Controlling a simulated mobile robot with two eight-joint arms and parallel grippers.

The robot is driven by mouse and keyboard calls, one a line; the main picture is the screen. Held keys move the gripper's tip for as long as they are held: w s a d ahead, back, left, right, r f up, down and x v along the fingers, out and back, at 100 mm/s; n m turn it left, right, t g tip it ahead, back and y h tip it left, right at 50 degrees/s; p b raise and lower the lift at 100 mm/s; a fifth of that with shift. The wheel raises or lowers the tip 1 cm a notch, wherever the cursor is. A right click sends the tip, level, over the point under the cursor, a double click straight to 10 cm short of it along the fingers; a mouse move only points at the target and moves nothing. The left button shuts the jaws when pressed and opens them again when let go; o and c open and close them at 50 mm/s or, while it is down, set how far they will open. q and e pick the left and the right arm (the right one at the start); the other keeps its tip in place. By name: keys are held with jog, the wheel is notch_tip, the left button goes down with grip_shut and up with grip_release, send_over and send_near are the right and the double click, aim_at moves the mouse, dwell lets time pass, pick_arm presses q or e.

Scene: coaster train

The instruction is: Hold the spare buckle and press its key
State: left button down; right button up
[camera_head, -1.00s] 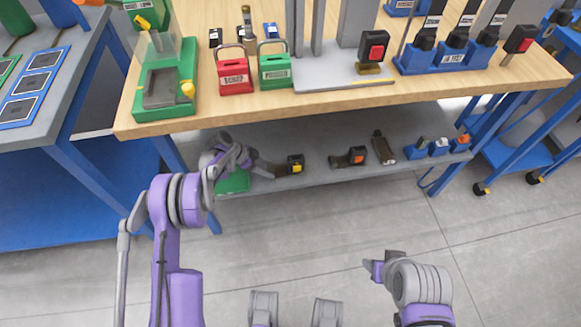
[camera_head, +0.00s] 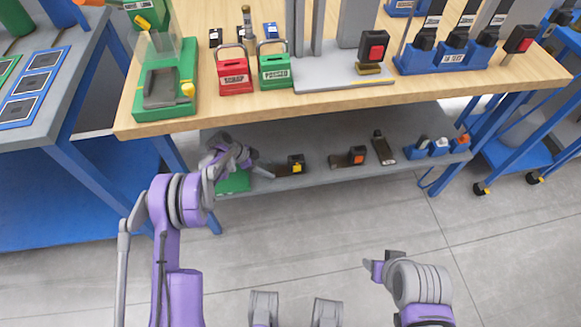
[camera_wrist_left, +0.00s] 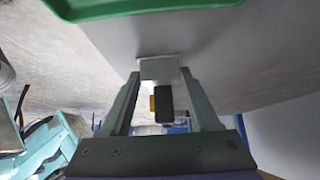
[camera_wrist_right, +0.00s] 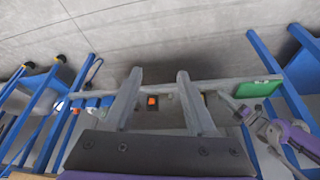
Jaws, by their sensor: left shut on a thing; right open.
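The buckle with a black head and yellow key (camera_head: 296,162) lies at the lower shelf's front, its brown stalk pointing left. I take it for the spare buckle. My left gripper (camera_head: 264,168) is at the stalk's left end. In the left wrist view the fingers (camera_wrist_left: 160,72) are shut on a pale block-like piece, apparently the stalk's end; the black head (camera_wrist_left: 163,102) and yellow key (camera_wrist_left: 153,103) show between the fingers. The key's pressing face is hard to see there. My right gripper (camera_head: 372,267) is open and empty, well away over the floor; its fingers (camera_wrist_right: 158,76) show apart.
The floor (camera_head: 330,240) in front is clear.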

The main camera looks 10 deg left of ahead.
grip_shut()
dwell(1.8)
